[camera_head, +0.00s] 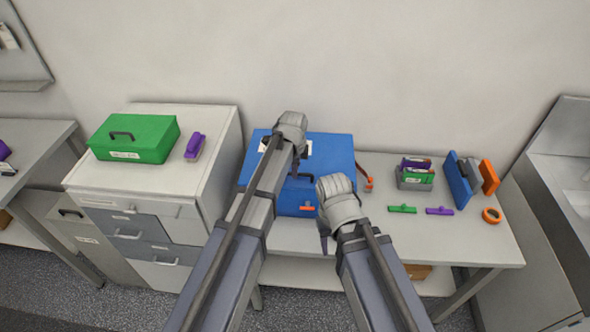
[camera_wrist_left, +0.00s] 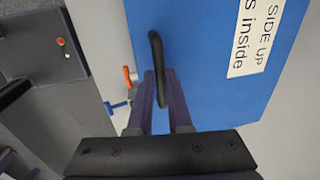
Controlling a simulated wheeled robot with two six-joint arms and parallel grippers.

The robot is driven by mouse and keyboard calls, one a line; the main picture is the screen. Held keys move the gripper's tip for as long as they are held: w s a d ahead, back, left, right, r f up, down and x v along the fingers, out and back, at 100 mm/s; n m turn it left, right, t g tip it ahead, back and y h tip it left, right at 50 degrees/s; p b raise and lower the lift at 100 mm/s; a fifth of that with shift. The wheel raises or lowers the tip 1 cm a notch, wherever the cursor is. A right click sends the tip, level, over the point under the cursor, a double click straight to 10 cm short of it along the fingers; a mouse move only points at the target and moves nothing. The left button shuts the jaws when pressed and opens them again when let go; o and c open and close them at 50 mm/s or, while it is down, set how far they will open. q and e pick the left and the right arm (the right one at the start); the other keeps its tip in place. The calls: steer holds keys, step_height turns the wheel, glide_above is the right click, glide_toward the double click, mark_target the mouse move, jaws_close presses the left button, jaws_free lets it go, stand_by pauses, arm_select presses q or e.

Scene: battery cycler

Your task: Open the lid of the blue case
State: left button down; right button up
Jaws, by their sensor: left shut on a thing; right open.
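The blue case (camera_head: 335,150) stands on the bench with its lid down. A white label is on the lid, and it shows large in the left wrist view, where the blue lid (camera_wrist_left: 200,60) fills the middle. The lid's black handle (camera_wrist_left: 155,48) lies between the fingers of my left gripper (camera_wrist_left: 160,80), which is shut on it. An orange latch (camera_head: 308,208) is on the case's front. My right gripper (camera_head: 324,238) is open and empty in front of the case's right side.
A green case (camera_head: 135,138) and a purple-handled tool (camera_head: 194,146) are on the drawer cabinet (camera_head: 205,185) at left. Right of the blue case are a battery holder (camera_head: 415,178), small green and purple pieces, and a blue-and-orange stand (camera_head: 461,180). The wall is close behind.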

arm_select(q)
steer(key=w+r+p, duration=0.4)
steer(key=r+p, duration=0.3)
steer(key=w+r+g+p, duration=0.1)
steer(key=w+r+p, duration=0.4)
steer(key=r+p, duration=0.3)
steer(key=shift+w+r, duration=0.2)
steer(key=shift+w, duration=0.05)
steer(key=c, duration=1.2)
jaws_free()
steer(key=shift+c, duration=0.2)
steer(key=shift+o, duration=1.4)
steer(key=shift+w+f, duration=0.25)
steer(key=shift+o, duration=0.6)
steer(key=shift+s, duration=0.15)
